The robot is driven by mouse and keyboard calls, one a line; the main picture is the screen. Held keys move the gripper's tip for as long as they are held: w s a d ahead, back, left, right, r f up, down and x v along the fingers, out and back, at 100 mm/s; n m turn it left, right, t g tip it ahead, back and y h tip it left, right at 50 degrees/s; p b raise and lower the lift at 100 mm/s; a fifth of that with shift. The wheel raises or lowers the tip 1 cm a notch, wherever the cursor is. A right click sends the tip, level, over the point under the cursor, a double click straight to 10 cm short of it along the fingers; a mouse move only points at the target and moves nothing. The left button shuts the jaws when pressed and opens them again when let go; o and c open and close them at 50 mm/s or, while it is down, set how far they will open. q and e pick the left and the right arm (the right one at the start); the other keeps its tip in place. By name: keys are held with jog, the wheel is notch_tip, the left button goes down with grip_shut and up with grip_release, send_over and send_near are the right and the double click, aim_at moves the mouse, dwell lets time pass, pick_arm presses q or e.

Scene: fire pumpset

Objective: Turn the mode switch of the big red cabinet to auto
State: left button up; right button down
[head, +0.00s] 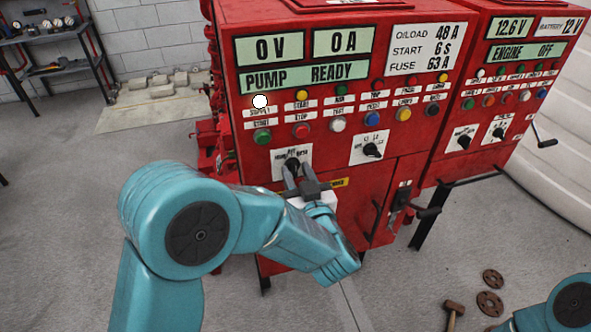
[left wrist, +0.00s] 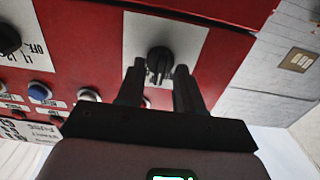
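The big red cabinet (head: 350,25) stands in the middle of the head view. Its mode switch (head: 292,164) is a black knob on a white plate, low on the left of the front panel, partly behind my fingers. The plate's lettering is too small to read surely. My left gripper (head: 296,174) is open in front of this knob. In the left wrist view the knob (left wrist: 159,60) lies between and just beyond the two fingertips (left wrist: 160,70), with gaps on both sides; I cannot tell its exact setting. My right gripper is out of view.
A second black knob (head: 373,150) sits to the right on the same panel, below a row of coloured buttons. A lever handle (head: 425,212) sticks out at lower right. A second red cabinet (head: 500,80) adjoins. A hammer (head: 454,312) and flanges (head: 490,303) lie on the floor.

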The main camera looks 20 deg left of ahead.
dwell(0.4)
pick_arm(q)
grip_shut()
